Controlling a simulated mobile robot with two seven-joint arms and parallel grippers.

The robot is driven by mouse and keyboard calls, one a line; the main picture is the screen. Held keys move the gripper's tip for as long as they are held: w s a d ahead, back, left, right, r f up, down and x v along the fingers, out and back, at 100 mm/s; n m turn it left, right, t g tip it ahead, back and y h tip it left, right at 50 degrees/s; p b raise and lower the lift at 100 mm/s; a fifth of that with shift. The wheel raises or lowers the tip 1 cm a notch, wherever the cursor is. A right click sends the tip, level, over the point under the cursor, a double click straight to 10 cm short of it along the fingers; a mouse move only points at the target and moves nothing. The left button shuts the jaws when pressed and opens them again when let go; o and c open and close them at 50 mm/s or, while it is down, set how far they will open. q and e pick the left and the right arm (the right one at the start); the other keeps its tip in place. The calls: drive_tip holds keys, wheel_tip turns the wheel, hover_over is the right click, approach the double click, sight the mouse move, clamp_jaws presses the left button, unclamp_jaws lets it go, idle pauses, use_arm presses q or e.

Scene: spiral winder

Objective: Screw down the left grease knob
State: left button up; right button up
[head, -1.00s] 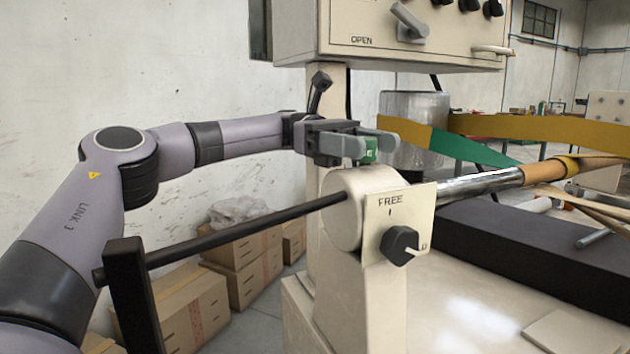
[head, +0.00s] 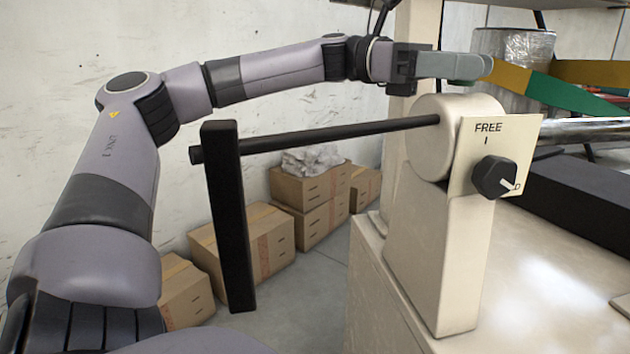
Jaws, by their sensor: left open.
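My left gripper (head: 478,68) reaches in from the left, its grey fingers level just above the cream round housing (head: 437,145) of the machine. The fingers overlap in this view, so the gap between them is hidden. The gripper is open. The left grease knob cannot be made out now; the fingers may hide it. A green piece showed between the fingers, above the housing, in the earlier frame. My right gripper is not in view.
A black crank bar (head: 230,215) hangs from the dark shaft (head: 335,133) below my left arm. A FREE plate (head: 515,135) with a black selector knob (head: 493,177) faces right of the housing. Cardboard boxes (head: 262,245) stand on the floor behind.

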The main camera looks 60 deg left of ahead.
use_arm(q)
drive_tip(key=shift+s+n+t+y, duration=0.1)
drive_tip(key=shift+n+t+y, duration=0.4)
drive_tip(key=shift+t, duration=0.4)
drive_tip(key=shift+r+n+t+y+p, duration=0.1)
drive_tip(key=shift+n+t+y+p, duration=0.2)
drive_tip(key=shift+n+t, duration=0.45)
drive_tip(key=shift+r+n+t+y+p, duration=0.2)
drive_tip(key=shift+n+t+y+p, duration=0.55)
drive_tip(key=shift+t+p, duration=0.3)
drive_tip(key=n+t+y+p, duration=0.1)
drive_tip(key=p, duration=0.2)
drive_tip(key=shift+r+t, duration=0.1)
drive_tip(key=shift+t, duration=0.3)
drive_tip(key=n+t+y+p, duration=0.2)
drive_tip(key=n+y+p, duration=0.1)
drive_tip(key=p, duration=0.4)
drive_tip(key=shift+t+y, duration=0.4)
drive_tip(key=shift+y, duration=0.15)
drive_tip(key=shift+f+n+t+y+p, duration=0.3)
drive_tip(key=shift+n+t+y+p, duration=0.2)
drive_tip(key=shift+n+y+p, duration=0.6)
drive_tip(key=shift+f, duration=0.1)
drive_tip(key=shift+s+d, duration=0.1)
drive_tip(key=shift+s, duration=0.1)
drive_tip(key=shift+s+m+b, duration=0.2)
drive_tip(key=shift+m+b, duration=0.1)
drive_tip(key=shift+b, duration=0.1)
